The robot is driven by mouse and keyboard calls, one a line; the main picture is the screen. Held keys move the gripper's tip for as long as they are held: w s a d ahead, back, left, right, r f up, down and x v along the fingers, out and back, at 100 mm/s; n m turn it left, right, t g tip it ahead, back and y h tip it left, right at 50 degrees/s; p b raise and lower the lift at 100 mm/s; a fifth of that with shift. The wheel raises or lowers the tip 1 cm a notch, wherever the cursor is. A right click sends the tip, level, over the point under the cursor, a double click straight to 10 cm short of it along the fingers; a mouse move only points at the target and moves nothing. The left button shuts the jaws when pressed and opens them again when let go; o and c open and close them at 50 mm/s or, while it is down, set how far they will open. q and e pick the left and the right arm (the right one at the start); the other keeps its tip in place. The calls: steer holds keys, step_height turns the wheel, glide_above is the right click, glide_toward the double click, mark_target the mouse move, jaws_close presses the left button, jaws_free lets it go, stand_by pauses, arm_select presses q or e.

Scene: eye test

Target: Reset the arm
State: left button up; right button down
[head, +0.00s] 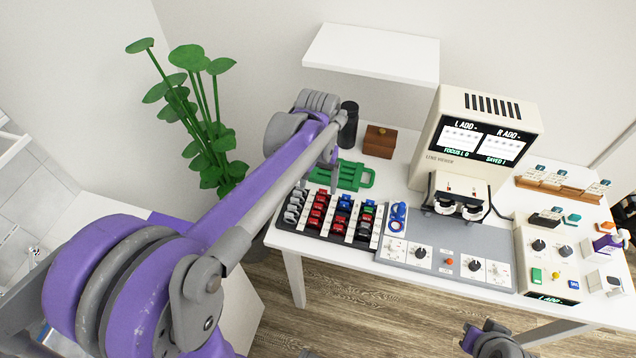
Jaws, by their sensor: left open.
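My left arm, purple and grey, comes in from the lower left and reaches over the white table (408,178). A purple and dark grey part of my right arm (490,341) shows at the bottom edge, below the table front. Its fingers cannot be made out.
On the table are a black tray of red, blue and grey pieces (338,227), a green tray (357,175), a brown box (380,141), a black bottle (349,122), a lens viewer (484,130) and a grey control panel (446,258). A plant (205,130) stands behind my left arm.

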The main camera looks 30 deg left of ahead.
stand_by(0.3)
arm_select(q)
steer(key=s+d+f+m+t, duration=0.1)
steer(key=s+d+t, duration=0.1)
steer(key=s, duration=0.5)
steer(key=s+d+f+m+t, duration=0.1)
steer(key=s+d+t, duration=0.2)
steer(key=s, duration=0.4)
steer(key=shift+s+d+f+m, duration=0.3)
steer(key=shift+s+d, duration=0.05)
steer(key=shift+d, duration=0.55)
